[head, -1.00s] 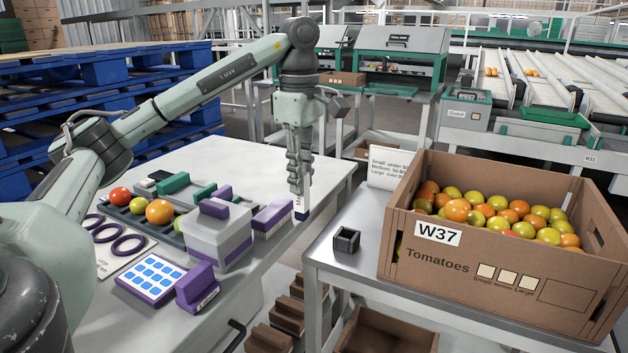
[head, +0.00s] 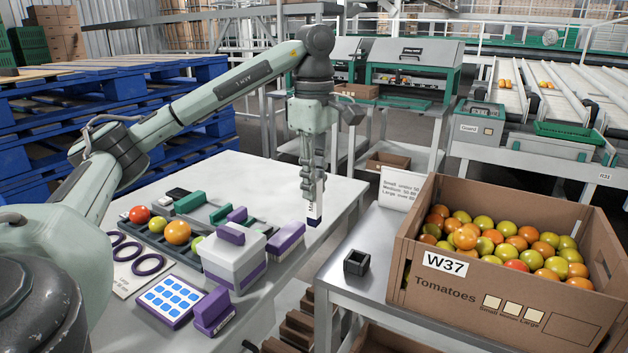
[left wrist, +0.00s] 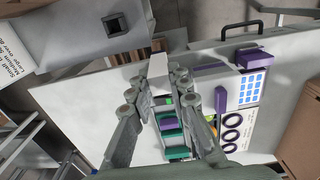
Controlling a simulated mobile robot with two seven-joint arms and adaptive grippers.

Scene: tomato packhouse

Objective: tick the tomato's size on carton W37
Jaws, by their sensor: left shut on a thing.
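Carton W37 (head: 445,262) stands on the right table, full of red, orange and green tomatoes. Its front bears three pale tick boxes (head: 510,309) marked from Small to Large; I make out no mark in them. My left gripper (head: 312,195) is shut on a small white piece with a dark purple lower end (head: 314,221), held over the right part of the left table. The white piece also shows between the fingers in the left wrist view (left wrist: 158,68). A red tomato (head: 140,214), a yellowish one (head: 157,225) and an orange one (head: 177,232) sit in a dark tray. My right gripper is not in view.
A small dark open cube (head: 357,262) sits left of the carton. The left table holds a white box (head: 235,262), purple blocks (head: 213,311), a blue-square pad (head: 170,300) and dark rings (head: 149,264). A gap separates the tables.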

